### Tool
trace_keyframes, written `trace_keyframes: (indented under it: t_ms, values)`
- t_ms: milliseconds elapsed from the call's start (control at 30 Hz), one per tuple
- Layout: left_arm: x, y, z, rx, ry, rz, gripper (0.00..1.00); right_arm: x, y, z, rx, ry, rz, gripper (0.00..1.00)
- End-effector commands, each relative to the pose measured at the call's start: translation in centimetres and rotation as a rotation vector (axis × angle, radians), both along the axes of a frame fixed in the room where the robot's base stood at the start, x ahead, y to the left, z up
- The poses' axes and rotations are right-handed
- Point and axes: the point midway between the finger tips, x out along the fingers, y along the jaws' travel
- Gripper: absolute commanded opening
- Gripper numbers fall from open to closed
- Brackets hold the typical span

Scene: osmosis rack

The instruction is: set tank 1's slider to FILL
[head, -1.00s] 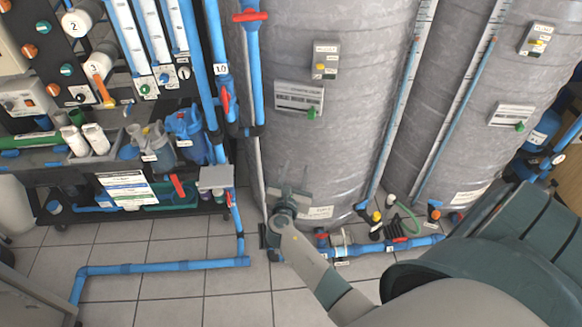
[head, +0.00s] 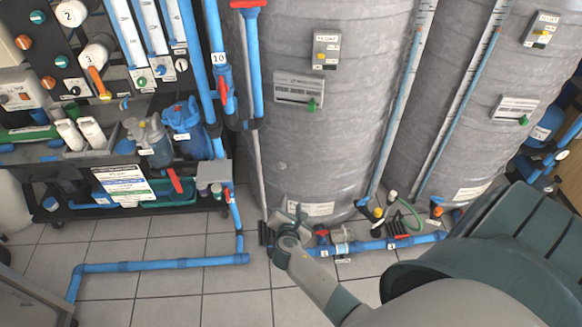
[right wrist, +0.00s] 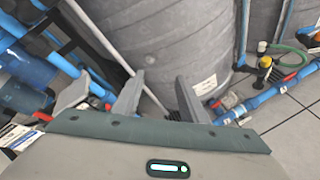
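The nearer grey tank (head: 330,140) fills the middle of the head view. High on it is a grey box with a yellow knob (head: 326,48). Below that is a white plate (head: 291,88) with a green knob (head: 312,105) near its lower right. I cannot read which of these is marked FILL. My right gripper (head: 285,225) is low by the tank's foot, well below both knobs. In the right wrist view its two fingers (right wrist: 160,97) stand apart with nothing between them. My left gripper is not in view.
A second grey tank (head: 470,110) stands to the right with a similar box and plate. Blue pipes (head: 160,264) run along the tiled floor. Vertical blue pipes with red handles stand left of the nearer tank. A cart (head: 70,160) with jugs is at left.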

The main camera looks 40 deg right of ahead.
Motion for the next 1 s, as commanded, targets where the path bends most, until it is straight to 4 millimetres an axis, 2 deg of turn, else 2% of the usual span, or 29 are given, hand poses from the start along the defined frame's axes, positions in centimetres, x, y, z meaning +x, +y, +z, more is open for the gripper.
trace_keyframes:
  t_ms: [200, 833, 933, 1000]
  values:
    - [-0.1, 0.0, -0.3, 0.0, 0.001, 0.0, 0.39, -0.3, 0.3, -1.0, 0.037, -0.005, -0.005, 0.39]
    - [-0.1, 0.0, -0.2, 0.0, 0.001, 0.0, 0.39, -0.4, 0.4, -1.1, 0.041, -0.005, -0.005, 0.39]
    - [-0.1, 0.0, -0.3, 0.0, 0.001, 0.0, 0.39, -0.8, 0.6, -2.0, 0.065, 0.001, -0.007, 0.39]
    - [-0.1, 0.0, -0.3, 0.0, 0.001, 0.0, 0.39, -1.3, 1.0, -3.4, 0.102, 0.007, -0.01, 0.39]
